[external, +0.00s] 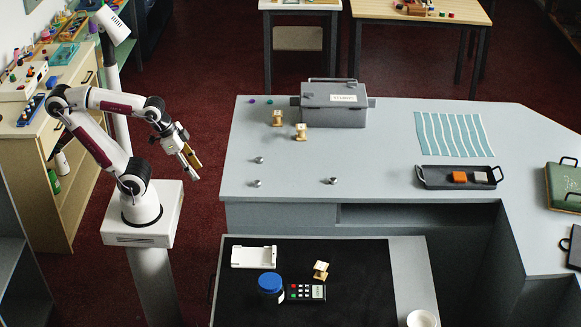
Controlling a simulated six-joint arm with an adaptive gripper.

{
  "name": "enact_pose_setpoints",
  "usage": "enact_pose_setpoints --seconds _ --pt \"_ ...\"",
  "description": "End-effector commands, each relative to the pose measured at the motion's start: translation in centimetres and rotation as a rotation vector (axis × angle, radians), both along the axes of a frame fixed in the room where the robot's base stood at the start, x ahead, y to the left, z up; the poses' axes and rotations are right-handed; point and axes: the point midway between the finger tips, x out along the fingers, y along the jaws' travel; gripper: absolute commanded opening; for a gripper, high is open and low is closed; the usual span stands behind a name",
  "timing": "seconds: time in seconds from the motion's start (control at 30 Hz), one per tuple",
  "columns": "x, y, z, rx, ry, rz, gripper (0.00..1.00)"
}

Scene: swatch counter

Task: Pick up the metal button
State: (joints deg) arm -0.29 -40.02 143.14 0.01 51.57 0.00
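Three small round silver pieces that look like metal buttons lie on the grey counter (385,140). One metal button (259,160) is near the counter's left side, a second metal button (257,183) lies in front of it near the front edge, and a third metal button (333,181) lies to the right. My gripper (196,173) hangs in the air left of the counter, pointing down and apart from all three. A tan part shows at its end; the view is too small to tell its opening or whether it holds anything.
A grey lidded box (334,105) and two gold spools (300,131) stand at the back. A striped cloth (453,134) and a dark tray (434,181) lie right. A blue-lidded jar (270,285) stands on the lower black surface. The counter's middle is clear.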

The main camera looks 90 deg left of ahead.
Motion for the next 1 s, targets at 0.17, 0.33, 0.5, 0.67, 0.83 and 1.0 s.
enact_pose_setpoints --seconds 0.17,0.33,0.5,0.67,0.83,1.0 --pt "1.1 0.2 -0.9 0.004 0.063 0.004 0.39" --pt "2.7 0.8 -1.5 0.016 0.118 0.014 0.39" --pt "4.6 1.4 -2.1 0.020 0.165 0.053 0.39" --pt "6.5 2.1 -2.7 0.021 0.205 0.113 0.39" --pt "8.6 2.9 -3.4 0.020 0.239 0.197 0.39" --pt "11.0 3.8 -4.2 0.017 0.266 0.302 0.39"
